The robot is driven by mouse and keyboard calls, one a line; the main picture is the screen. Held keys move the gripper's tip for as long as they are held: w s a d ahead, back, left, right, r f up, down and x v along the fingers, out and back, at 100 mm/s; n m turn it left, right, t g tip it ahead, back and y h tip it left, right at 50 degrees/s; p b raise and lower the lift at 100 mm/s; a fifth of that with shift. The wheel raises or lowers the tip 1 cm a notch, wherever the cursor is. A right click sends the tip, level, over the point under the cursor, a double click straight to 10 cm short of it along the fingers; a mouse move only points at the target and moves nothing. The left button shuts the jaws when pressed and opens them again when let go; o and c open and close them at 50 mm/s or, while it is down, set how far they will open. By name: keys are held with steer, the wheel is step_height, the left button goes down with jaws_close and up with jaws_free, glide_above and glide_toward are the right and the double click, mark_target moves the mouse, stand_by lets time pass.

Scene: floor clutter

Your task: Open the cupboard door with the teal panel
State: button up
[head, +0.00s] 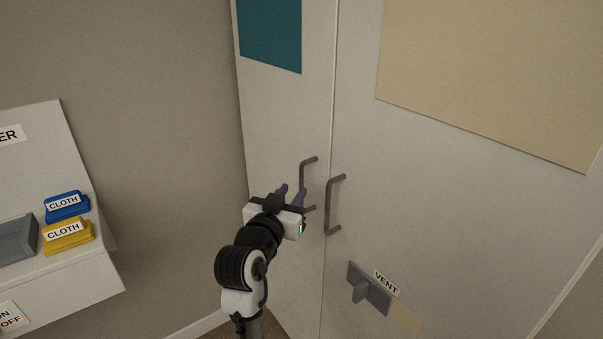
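The cupboard door with the teal panel (269,35) is the narrow left door (285,120), and it looks shut. Its grey bar handle (302,175) stands upright near the door's right edge. My gripper (291,191) is in front of this handle's lower part, its purple fingertips pointing at the door. A gap shows between the fingertips. The fingers overlap the handle in the picture, and I cannot tell whether they touch it or have it between them.
The right door (440,190) bears a beige panel (490,80) and its own handle (328,205), close beside. A grey lever plate (369,288) labelled VENT juts out below. At left, a shelf unit (80,265) holds blue (66,206) and yellow (68,238) cloths.

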mark_target(301, 180)
steer(key=p+x, duration=0.1)
steer(key=x, duration=0.6)
steer(key=shift+w+p, duration=0.1)
steer(key=shift+p, duration=0.25)
jaws_close()
